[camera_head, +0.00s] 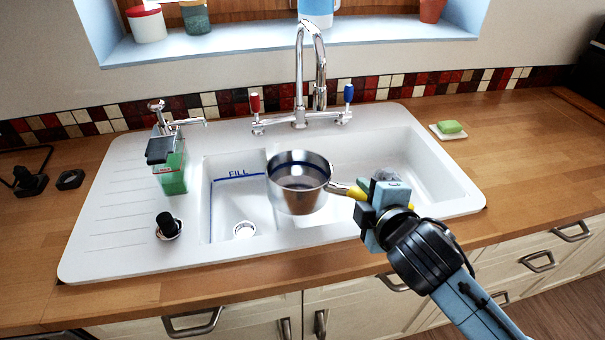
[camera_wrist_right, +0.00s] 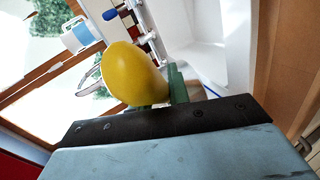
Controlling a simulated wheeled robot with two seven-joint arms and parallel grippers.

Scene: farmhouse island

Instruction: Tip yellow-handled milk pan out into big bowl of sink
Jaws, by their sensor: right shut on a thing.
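The milk pan (camera_head: 299,184) is a small steel pan with a yellow handle (camera_head: 349,190). It is held above the sink, roughly upright, over the area around the divider between the two bowls. My right gripper (camera_head: 371,203) is shut on the yellow handle, which also shows large in the right wrist view (camera_wrist_right: 134,73). The pan's inside looks partly filled, but I cannot tell clearly with what. The big bowl (camera_head: 420,170) of the sink is on the right, partly hidden by the pan and gripper. The small bowl (camera_head: 226,205), marked FILL, is on the left. My left gripper is not in view.
A chrome tap (camera_head: 300,80) with red and blue levers stands behind the bowls. A green soap dispenser (camera_head: 172,170) and a black plug-like knob (camera_head: 167,225) are on the left drainer. A green soap on a dish (camera_head: 449,128) lies right of the sink.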

